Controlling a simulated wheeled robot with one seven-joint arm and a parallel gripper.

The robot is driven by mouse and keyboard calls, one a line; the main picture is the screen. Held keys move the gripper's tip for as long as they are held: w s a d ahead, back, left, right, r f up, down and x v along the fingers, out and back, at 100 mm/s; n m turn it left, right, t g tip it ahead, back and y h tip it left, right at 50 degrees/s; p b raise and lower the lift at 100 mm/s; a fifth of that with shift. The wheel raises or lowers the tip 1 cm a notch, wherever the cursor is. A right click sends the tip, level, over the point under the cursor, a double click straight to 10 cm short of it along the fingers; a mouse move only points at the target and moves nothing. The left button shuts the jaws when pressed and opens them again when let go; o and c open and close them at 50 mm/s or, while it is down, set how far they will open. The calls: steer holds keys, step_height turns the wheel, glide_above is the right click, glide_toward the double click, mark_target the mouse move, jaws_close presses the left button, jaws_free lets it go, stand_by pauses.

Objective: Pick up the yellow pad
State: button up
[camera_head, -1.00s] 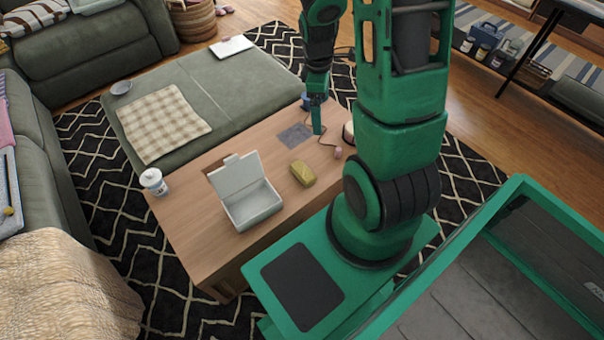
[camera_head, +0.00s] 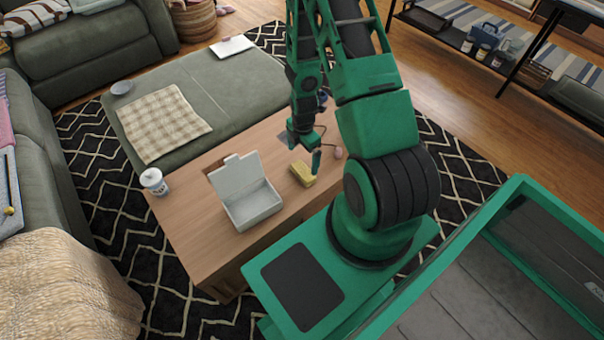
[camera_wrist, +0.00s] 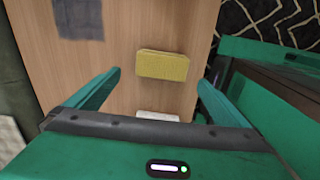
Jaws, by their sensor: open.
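The yellow pad (camera_head: 302,174) is a small block lying on the wooden table, right of the open white box. It also shows in the wrist view (camera_wrist: 162,65), lying flat ahead of the fingers, a little above the middle of the picture. My gripper (camera_head: 304,158) is over the table at the pad, partly covering its far end in the head view. In the wrist view my gripper (camera_wrist: 159,80) has its two green fingers spread wide, with nothing between them touching the pad. The exact height above the pad is hard to tell.
The white box (camera_head: 250,203) with its lid up stands left of the pad. A white cup (camera_head: 153,181) is at the table's left edge. A dark grey flat square (camera_wrist: 78,18) lies on the table. A small pinkish round object (camera_head: 338,153) lies right of the pad.

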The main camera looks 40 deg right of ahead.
mark_target(303, 170)
steer(key=shift+s+f, duration=0.2)
steer(key=shift+f, duration=3.8)
steer(key=c, duration=0.9)
steer(key=shift+r, duration=0.15)
steer(key=shift+r, duration=0.6)
step_height(303, 170, up, 2)
steer(key=shift+w+r, duration=0.1)
steer(key=shift+r, duration=0.15)
steer(key=s+a+r, duration=0.2)
steer(key=a, duration=0.1)
steer(key=s+a+r, duration=0.2)
steer(key=a, duration=0.1)
steer(key=s+a+r, duration=0.2)
steer(key=a+r, duration=0.1)
steer(key=a, duration=0.1)
steer(key=shift+a, duration=0.1)
steer(key=shift+w, duration=0.1)
